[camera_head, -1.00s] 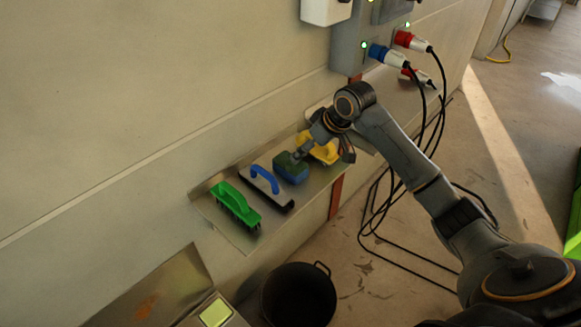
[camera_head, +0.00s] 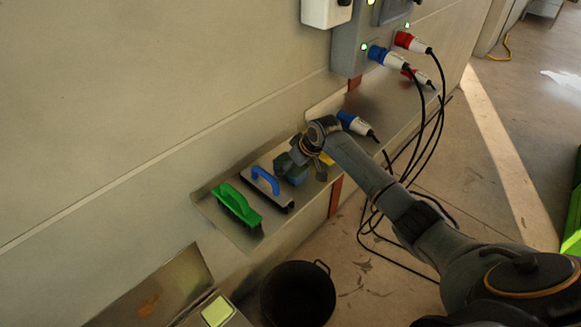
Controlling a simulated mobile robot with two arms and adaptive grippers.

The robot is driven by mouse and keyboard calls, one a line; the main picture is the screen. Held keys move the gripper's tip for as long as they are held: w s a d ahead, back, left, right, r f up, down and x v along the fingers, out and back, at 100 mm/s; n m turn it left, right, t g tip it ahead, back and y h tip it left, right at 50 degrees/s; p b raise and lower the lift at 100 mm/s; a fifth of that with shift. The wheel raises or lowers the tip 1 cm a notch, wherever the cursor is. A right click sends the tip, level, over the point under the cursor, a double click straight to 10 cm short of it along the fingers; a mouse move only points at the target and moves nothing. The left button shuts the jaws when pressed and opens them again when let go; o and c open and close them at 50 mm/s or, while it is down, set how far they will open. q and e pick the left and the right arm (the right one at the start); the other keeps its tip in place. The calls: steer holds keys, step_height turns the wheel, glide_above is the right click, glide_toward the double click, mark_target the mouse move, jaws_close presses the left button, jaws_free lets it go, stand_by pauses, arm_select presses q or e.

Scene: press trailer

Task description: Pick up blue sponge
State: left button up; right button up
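The blue sponge (camera_head: 297,178), with a dark green face, lies on a metal shelf along the wall, right of a float with a blue handle. My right gripper (camera_head: 302,170) is over the sponge, with its fingers around or beside it. The fingers and wrist hide part of the sponge, and I cannot tell whether they press on it. My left gripper is not in view.
A green brush (camera_head: 237,206) and the blue-handled float (camera_head: 266,183) lie left of the sponge. A yellow item (camera_head: 326,159) is mostly hidden behind my wrist. A black bucket (camera_head: 298,294) stands below. Cables hang from the socket box (camera_head: 352,40) on the right.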

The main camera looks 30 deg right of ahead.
steer(key=shift+f, duration=0.1)
steer(key=c, duration=0.8)
steer(key=shift+c, duration=0.2)
steer(key=shift+r+b, duration=0.35)
steer(key=shift+r, duration=0.3)
steer(key=s+a+r+b, duration=0.2)
steer(key=s+a+r, duration=0.6)
steer(key=s+r, duration=0.3)
steer(key=shift+a+r, duration=0.35)
